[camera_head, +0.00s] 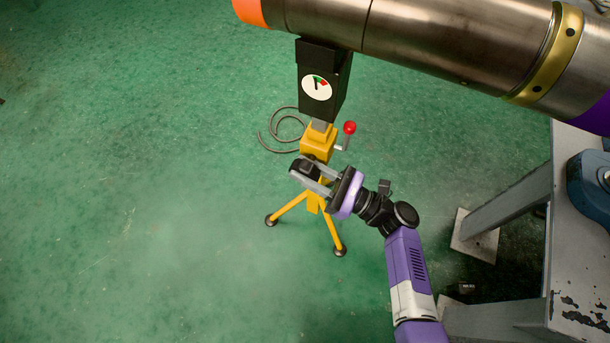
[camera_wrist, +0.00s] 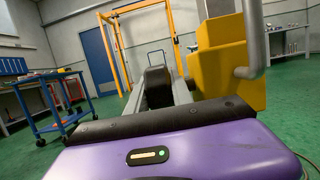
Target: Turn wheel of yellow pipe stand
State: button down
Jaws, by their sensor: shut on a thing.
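The yellow pipe stand (camera_head: 318,142) stands on tripod legs in the middle of the head view, under a black block with a gauge (camera_head: 316,88). A grey crank with a red knob (camera_head: 350,128) sticks out on its right side. Its yellow body (camera_wrist: 222,68) and a grey bent rod (camera_wrist: 254,40) show close on the right in the wrist view. My gripper (camera_head: 308,172) is at the front of the stand, just below its yellow head, shut on a black part (camera_wrist: 157,88) between its fingers. I cannot tell whether this part is the wheel; no full wheel rim shows.
A large metal pipe (camera_head: 450,40) crosses above the stand. A grey bench frame (camera_head: 510,205) stands at the right. A cable (camera_head: 280,128) lies on the floor behind the stand. Green floor at the left is clear. A blue cart (camera_wrist: 55,105) stands left in the wrist view.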

jog(key=shift+f+t+y+b, duration=0.35)
jog(key=shift+y+b, duration=0.25)
jog(key=shift+b, duration=0.35)
jog(key=shift+r+y+b, duration=0.25)
jog(key=shift+y+b, duration=0.15)
jog(key=shift+b, duration=0.15)
jog(key=c, duration=1.4)
grip_release()
jog(key=shift+d, duration=0.1)
jog(key=v, duration=0.7)
jog(key=shift+d+f, duration=0.15)
jog(key=shift+d, duration=0.15)
jog(key=shift+s, duration=0.15)
